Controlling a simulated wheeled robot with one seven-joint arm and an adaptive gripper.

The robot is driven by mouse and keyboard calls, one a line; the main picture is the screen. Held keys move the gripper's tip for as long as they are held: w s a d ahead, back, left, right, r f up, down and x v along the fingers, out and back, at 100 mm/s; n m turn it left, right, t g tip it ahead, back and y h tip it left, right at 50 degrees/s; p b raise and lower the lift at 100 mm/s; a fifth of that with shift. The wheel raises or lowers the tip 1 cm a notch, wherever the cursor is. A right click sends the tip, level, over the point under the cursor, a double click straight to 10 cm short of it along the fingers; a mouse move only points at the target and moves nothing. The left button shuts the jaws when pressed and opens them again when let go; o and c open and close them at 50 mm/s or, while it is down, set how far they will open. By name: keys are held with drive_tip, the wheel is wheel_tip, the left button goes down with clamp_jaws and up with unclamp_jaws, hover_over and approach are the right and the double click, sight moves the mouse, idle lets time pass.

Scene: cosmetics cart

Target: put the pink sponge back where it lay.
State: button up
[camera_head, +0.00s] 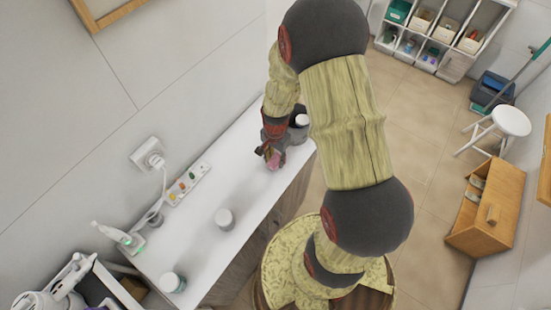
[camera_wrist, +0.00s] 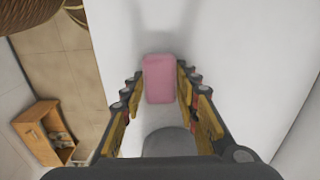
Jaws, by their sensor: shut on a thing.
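The pink sponge (camera_wrist: 159,79) is a small rounded block between the fingertips of my gripper (camera_wrist: 160,84) in the wrist view. My gripper is shut on it. In the head view a bit of the pink sponge (camera_head: 275,163) shows at my gripper (camera_head: 269,153), over the far part of the white cart top (camera_head: 245,160). Most of the sponge is hidden there by the fingers. Soft shadows lie on the white surface around it in the wrist view. I cannot tell whether the sponge touches the surface.
A white-lidded jar (camera_head: 301,120) shows close beside my gripper. Two more jars (camera_head: 224,218) (camera_head: 173,282) stand nearer the front. A power strip (camera_head: 187,184) and a charging toothbrush (camera_head: 118,236) lie along the wall side.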

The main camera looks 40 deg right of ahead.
drive_tip(key=shift+f, duration=0.15)
drive_tip(key=o, duration=1.1)
wheel_tip(320, 180, up, 13)
drive_tip(key=p, duration=0.1)
wheel_tip(320, 180, up, 15)
drive_tip(key=n+t, duration=0.3)
drive_tip(key=n, duration=0.3)
hover_over(275, 160)
drive_tip(key=s+a, duration=0.3)
drive_tip(key=a, duration=0.3)
drive_tip(key=s+a+r+n+t, duration=0.1)
drive_tip(key=s+a+r+n, duration=0.1)
drive_tip(key=s+r, duration=0.1)
drive_tip(key=s+a+r+n, duration=0.2)
drive_tip(key=s+r+n, duration=0.1)
drive_tip(key=r, duration=0.1)
drive_tip(key=s+a+r+n+t, duration=0.1)
drive_tip(key=s+r+n, duration=0.2)
drive_tip(key=r, duration=0.1)
drive_tip(key=shift+s+a+t, duration=0.15)
drive_tip(key=shift+a+t, duration=0.15)
drive_tip(key=shift+a, duration=0.1)
drive_tip(key=shift+f, duration=0.2)
